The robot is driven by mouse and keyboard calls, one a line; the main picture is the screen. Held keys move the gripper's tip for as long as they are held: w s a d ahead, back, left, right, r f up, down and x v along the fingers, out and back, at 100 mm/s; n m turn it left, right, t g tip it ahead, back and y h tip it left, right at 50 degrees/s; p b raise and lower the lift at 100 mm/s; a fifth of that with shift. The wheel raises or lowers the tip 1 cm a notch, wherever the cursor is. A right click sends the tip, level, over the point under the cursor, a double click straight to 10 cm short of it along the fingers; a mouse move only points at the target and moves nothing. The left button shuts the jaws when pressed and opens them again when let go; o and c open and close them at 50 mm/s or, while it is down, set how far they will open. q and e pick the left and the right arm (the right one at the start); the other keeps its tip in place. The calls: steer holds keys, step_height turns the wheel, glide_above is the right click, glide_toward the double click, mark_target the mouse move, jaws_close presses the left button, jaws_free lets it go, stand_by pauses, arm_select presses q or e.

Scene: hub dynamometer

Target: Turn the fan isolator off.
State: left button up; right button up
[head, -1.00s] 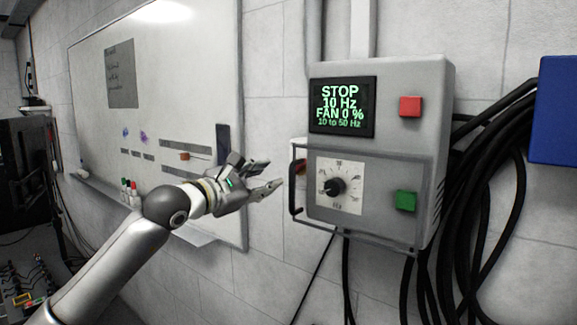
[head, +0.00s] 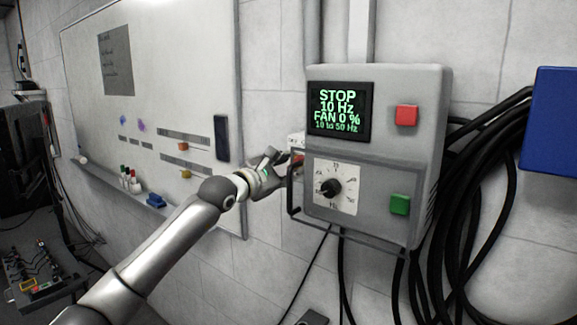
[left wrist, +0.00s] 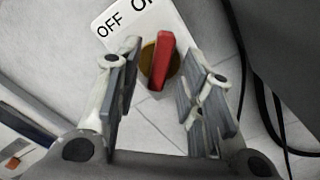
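The fan isolator has a red handle (left wrist: 157,62) on a yellowish round base, on a white plate (left wrist: 133,22) marked OFF and, partly cut off, ON. The handle stands nearly upright in the left wrist view, its upper end toward the ON side. In the head view the isolator (head: 296,140) is at the left side of the grey control box, mostly hidden by box and gripper. My left gripper (head: 276,162) is at it, open, with one finger on each side of the handle and gaps on both sides. My right gripper is not in view.
The grey box (head: 395,155) carries a display (head: 339,110) reading STOP, 10 Hz, FAN 0 %, a black dial (head: 331,187), a red button (head: 406,115), a green button (head: 400,204) and a black bar handle (head: 292,199). Black cables (head: 465,200) hang at right. A whiteboard (head: 160,75) is behind my arm.

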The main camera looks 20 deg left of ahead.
arm_select(q)
steer(key=shift+c, duration=0.4)
jaws_close()
steer(key=shift+a+n+b, duration=0.1)
steer(key=shift+n+b, duration=5.55)
steer(key=shift+n, duration=3.25)
